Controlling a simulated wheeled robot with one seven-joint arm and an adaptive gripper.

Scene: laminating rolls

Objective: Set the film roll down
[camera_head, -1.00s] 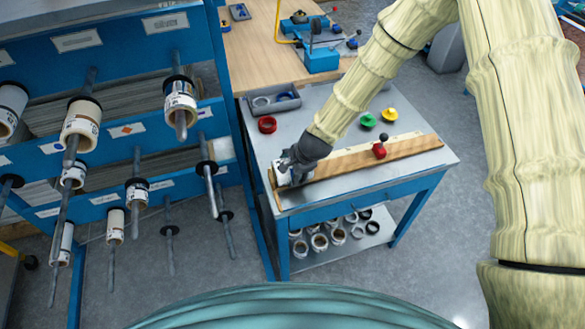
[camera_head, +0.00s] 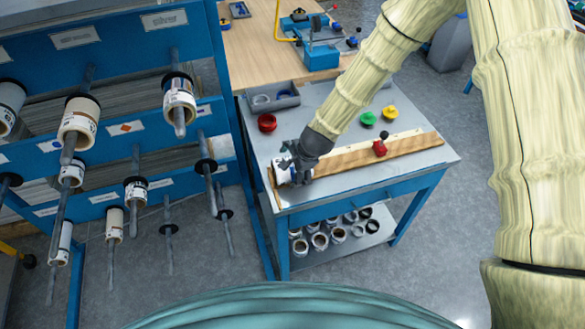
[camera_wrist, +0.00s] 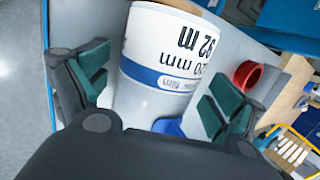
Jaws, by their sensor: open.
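The film roll (camera_wrist: 160,72) is white with a blue band and dark print. In the wrist view it lies between the two teal-padded fingers of my gripper (camera_wrist: 150,92), with a visible gap on the right side. In the head view the roll (camera_head: 281,173) rests at the left end of the grey work table (camera_head: 355,188), beside the wooden strip. My gripper (camera_head: 296,166) is open around it. The roll's underside is hidden, so I cannot see its full contact with the table.
A red ring (camera_head: 267,123), a grey tray (camera_head: 272,100), green (camera_head: 368,118) and yellow (camera_head: 389,113) knobs and a red-handled slider (camera_head: 379,148) are on the table. A blue rack (camera_head: 120,130) with rods and rolls stands at left. Several rolls sit on the lower shelf (camera_head: 325,255).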

